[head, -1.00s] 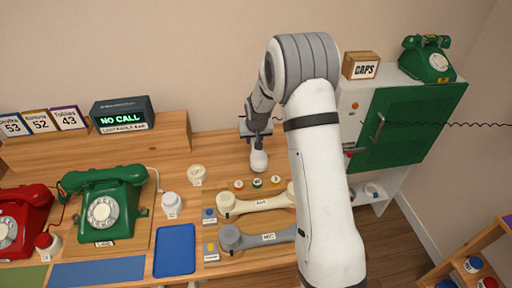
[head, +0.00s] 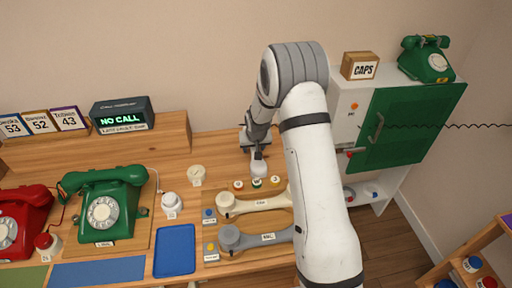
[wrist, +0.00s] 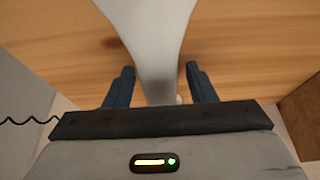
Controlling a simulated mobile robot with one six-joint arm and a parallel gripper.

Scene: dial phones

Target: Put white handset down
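The white handset (wrist: 155,40) runs between the two blue fingers of my gripper (wrist: 160,80) in the wrist view, both fingertips close against its sides. In the head view, its rounded white end (head: 259,168) shows below my gripper (head: 254,148), over the wooden desk behind the cream handset. The rest of it is hidden by my gripper and arm. Whether its lower end touches the desk cannot be told.
A cream handset (head: 262,203) and a grey handset (head: 260,238) lie in front, partly behind my arm. Small round buttons (head: 257,183) sit just below the white end. A green phone (head: 104,206), red phone (head: 18,222) and blue mat (head: 175,250) are left; a green-doored cabinet (head: 405,130) is right.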

